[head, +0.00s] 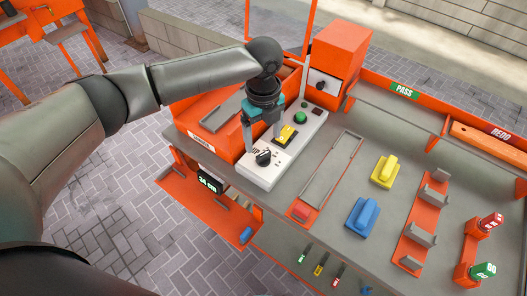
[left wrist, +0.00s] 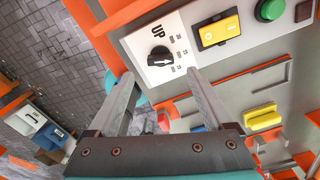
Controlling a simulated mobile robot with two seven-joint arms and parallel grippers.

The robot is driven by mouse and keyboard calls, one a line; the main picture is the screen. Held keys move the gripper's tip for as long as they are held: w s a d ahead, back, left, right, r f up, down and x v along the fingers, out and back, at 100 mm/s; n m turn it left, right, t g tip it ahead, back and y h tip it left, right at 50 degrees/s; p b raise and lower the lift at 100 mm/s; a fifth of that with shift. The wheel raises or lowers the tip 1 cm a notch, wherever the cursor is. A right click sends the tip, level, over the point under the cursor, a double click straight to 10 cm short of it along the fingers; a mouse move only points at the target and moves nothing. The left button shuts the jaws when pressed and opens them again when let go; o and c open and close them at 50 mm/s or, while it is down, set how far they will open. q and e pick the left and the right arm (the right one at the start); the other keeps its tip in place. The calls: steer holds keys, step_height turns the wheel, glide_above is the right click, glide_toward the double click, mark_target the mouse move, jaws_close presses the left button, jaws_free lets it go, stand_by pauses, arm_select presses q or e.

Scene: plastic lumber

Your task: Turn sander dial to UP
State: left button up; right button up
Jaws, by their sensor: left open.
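The sander dial (head: 263,157) is a black knob on a white control panel (head: 286,160). In the left wrist view the dial (left wrist: 159,58) has a pale pointer line lying roughly sideways, and the word UP is printed above it; I cannot tell for certain which mark it points at. My left gripper (head: 262,142) is above the panel near the dial, fingers pointing down. In the left wrist view its open fingers (left wrist: 159,78) appear to either side of the dial, apart from it and empty. My right gripper is not in view.
The panel also has a yellow switch (head: 287,134) and a green button (head: 300,118). An orange machine housing (head: 338,62) stands behind. Yellow (head: 384,171) and blue (head: 362,216) blocks sit on the grey bench to the right, with an orange rack (head: 418,225) beyond.

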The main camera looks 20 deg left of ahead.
mark_target(263, 154)
arm_select(q)
step_height(263, 154, down, 6)
steer(key=shift+f+b, duration=0.2)
steer(key=shift+b, duration=0.15)
jaws_close()
stand_by(0.6)
